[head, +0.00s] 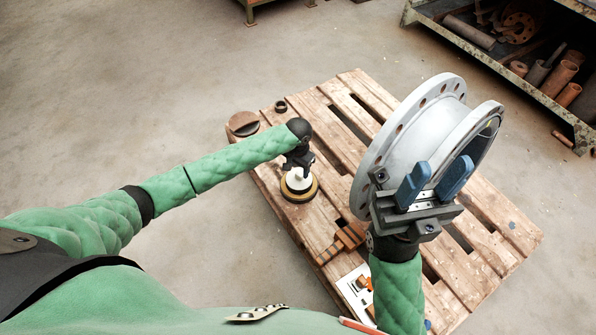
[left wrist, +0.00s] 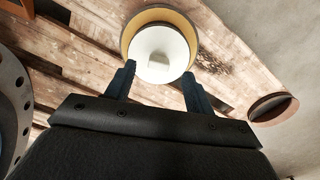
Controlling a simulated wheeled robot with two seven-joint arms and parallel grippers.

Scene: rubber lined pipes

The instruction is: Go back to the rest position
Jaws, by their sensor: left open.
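My left gripper (head: 298,160) is over the left part of the wooden pallet, above a white round-topped piece (head: 299,181) set in a yellow and black ring (head: 300,194). In the left wrist view, the left gripper's fingers (left wrist: 157,80) are apart, with nothing held between them. The white piece (left wrist: 158,52) lies just beyond the fingertips; I cannot tell whether they touch it. My right gripper (head: 434,178) points up in front of the large grey flanged pipe (head: 425,125). Its blue fingers are apart and empty; its distance from the pipe is unclear.
The pallet (head: 358,88) also carries a brown round piece (head: 243,124), a small dark ring (head: 281,106), a slotted brown block (head: 341,243) and a printed sheet (head: 354,287). A metal shelf (head: 520,75) with rusty pipes stands at upper right. Floor at left is clear.

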